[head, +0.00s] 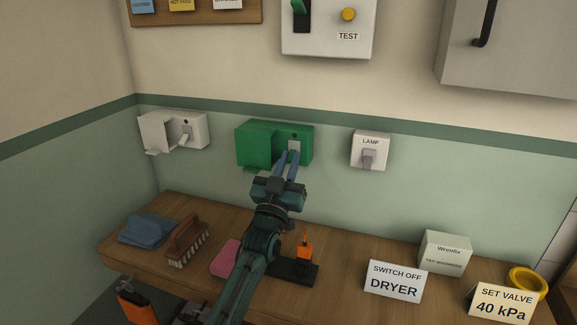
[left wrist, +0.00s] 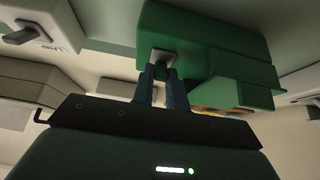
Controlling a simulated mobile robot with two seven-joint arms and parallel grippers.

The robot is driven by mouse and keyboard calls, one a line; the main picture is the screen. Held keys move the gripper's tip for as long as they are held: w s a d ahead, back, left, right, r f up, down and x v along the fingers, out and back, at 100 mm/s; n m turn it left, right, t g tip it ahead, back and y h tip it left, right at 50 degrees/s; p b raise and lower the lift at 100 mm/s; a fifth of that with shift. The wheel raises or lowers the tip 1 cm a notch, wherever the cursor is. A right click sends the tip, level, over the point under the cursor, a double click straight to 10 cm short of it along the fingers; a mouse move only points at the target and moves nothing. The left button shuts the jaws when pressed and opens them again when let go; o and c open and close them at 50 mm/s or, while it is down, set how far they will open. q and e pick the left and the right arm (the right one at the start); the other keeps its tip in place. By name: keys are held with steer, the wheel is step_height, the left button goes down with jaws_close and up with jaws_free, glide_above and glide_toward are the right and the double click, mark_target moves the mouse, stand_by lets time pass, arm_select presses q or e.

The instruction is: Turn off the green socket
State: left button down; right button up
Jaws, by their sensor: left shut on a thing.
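The green socket (head: 258,142) is a box on the wall with a flap on its left half and a small light grey switch (head: 294,144) on its right half. My left gripper (head: 293,154) is at the socket's right half, its blue fingers shut on the switch. The left wrist view shows the green socket (left wrist: 185,30) upside down, with the grey switch (left wrist: 162,56) between the tips of my left gripper (left wrist: 160,70). The fingers hide part of the switch, so I cannot tell its position. My right gripper is not in view.
A white socket (head: 187,131) is left of the green one, and a LAMP switch (head: 370,148) is right. On the wooden bench (head: 215,298) are a blue cloth (head: 148,230), a brush (head: 188,242), a pink sponge (head: 226,258), an orange-handled thing (head: 305,249), and a DRYER sign (head: 395,281).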

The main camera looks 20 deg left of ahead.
arm_select(q)
steer(key=c, duration=1.4)
jaws_free()
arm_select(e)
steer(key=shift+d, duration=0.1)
arm_select(q)
steer(key=shift+s+f, duration=0.1)
steer(key=b+v, duration=0.1)
steer(key=v, duration=1.2)
steer(key=shift+b, duration=0.35)
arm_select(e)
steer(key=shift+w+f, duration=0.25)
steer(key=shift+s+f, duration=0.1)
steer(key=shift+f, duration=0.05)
